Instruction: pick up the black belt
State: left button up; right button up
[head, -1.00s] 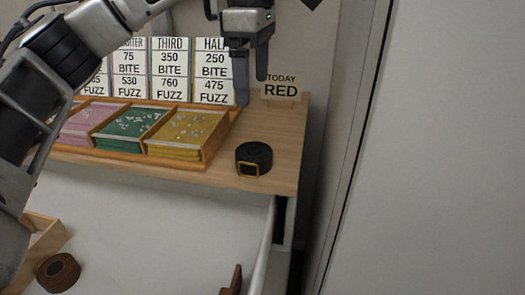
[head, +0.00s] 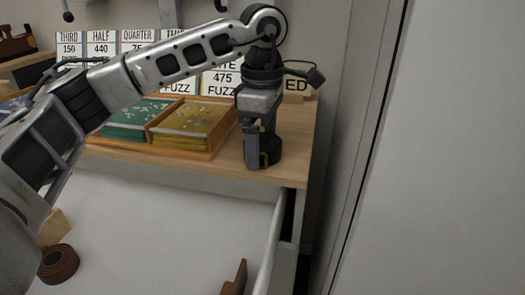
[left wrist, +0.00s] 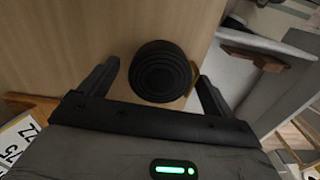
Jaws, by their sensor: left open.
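The black belt (head: 273,149) is a rolled coil on the right end of the wooden desktop, mostly hidden behind my gripper in the head view. In the left wrist view the coil (left wrist: 160,72) shows from above, with a bit of its gold buckle at its right side. My left gripper (head: 259,160) points down at the belt, its jaws open. In the left wrist view its two fingers (left wrist: 156,80) stand on either side of the coil, with a gap visible at the left. My right gripper is not in view.
A wooden tray (head: 212,152) with green and yellow compartments lies just left of the gripper. A sign reading "RED" (head: 296,85) stands behind it. A brown coiled belt (head: 58,264) lies lower left. A pale wall panel (head: 445,150) fills the right.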

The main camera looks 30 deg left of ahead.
pick_arm(q)
jog(key=shift+f, duration=0.35)
jog(key=shift+r, duration=0.1)
jog(key=c, duration=1.1)
jog(key=shift+c, duration=0.2)
